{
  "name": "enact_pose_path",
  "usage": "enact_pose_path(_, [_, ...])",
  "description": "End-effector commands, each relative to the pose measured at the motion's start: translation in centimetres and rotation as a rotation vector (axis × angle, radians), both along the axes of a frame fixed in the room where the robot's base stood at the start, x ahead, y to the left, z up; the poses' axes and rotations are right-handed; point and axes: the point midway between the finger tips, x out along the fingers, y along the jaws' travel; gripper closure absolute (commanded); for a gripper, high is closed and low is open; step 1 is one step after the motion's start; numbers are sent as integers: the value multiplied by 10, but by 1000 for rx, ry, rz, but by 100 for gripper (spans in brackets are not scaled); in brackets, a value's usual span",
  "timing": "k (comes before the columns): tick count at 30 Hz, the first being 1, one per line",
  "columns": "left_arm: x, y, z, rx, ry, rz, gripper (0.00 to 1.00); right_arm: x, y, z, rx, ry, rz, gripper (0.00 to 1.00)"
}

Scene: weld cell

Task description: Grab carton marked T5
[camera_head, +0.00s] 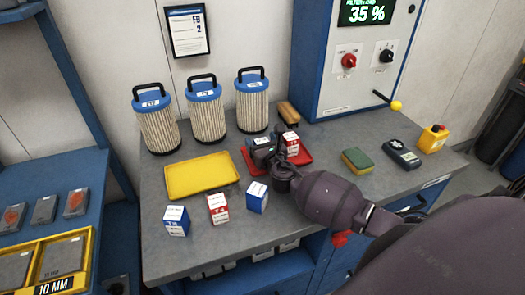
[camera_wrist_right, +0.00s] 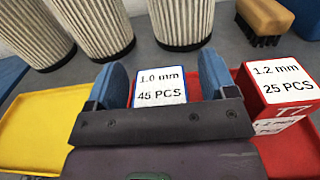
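A blue-and-white carton (camera_wrist_right: 160,88), with "1.0 mm 45 PCS" on its top, shows between my right gripper's blue fingers (camera_wrist_right: 160,80) in the wrist view. Small gaps show beside it, so the gripper looks open around it. Its T-mark is hidden. In the head view my right gripper (camera_head: 272,158) is over the red tray (camera_head: 305,156). A red carton marked T7 (camera_wrist_right: 283,85) stands to its right, also in the head view (camera_head: 290,142). Blue cartons (camera_head: 176,221) (camera_head: 257,198) and a red carton (camera_head: 218,208) stand at the front; their marks are unclear. My left gripper is not in view.
A yellow tray (camera_head: 201,176) lies left of the red tray. Several filter cartridges (camera_head: 207,110) and a brush (camera_head: 288,113) stand behind. A sponge (camera_head: 357,160) and a dark meter (camera_head: 402,154) lie to the right.

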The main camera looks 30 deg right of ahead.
Motion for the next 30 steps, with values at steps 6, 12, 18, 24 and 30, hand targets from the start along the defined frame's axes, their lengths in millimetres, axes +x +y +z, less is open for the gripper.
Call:
enact_pose_path(6, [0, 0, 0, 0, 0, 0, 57, 0, 0, 0, 0, 0, 0, 54])
enact_pose_path(12, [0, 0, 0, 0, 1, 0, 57, 0, 0, 0, 0, -1, 0, 78])
enact_pose_path(18, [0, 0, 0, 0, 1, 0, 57, 0, 0, 2, 0, -1, 0, 78])
enact_pose_path(24, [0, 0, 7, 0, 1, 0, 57, 0, 0, 21, -1, -4, 1, 78])
enact_pose_path(30, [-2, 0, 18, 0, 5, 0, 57, 0, 0, 66, -3, -4, 2, 78])
